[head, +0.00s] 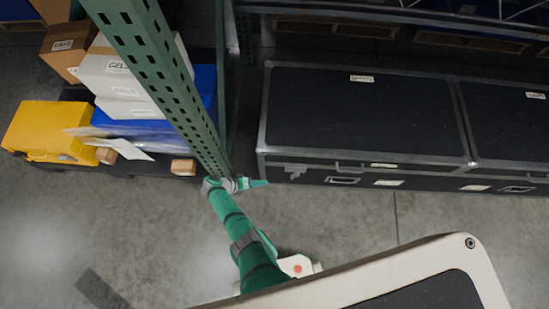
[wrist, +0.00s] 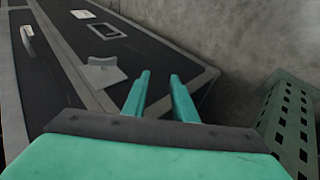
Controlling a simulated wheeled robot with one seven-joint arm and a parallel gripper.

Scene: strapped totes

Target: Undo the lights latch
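The lights case is a long black case with grey metal edges (head: 360,115), its lid closed, on the right in the head view. A white label (head: 362,78) lies on its lid. A small grey latch plate (head: 295,172) sits on the front face near the left corner; it also shows in the wrist view (wrist: 104,72).
A green perforated rack post (head: 165,75) stands close to my arm; one also shows in the wrist view (wrist: 288,125). A yellow case (head: 48,130) and white boxes (head: 120,75) are at left. A second black case (head: 510,120) adjoins at right. The front floor is clear.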

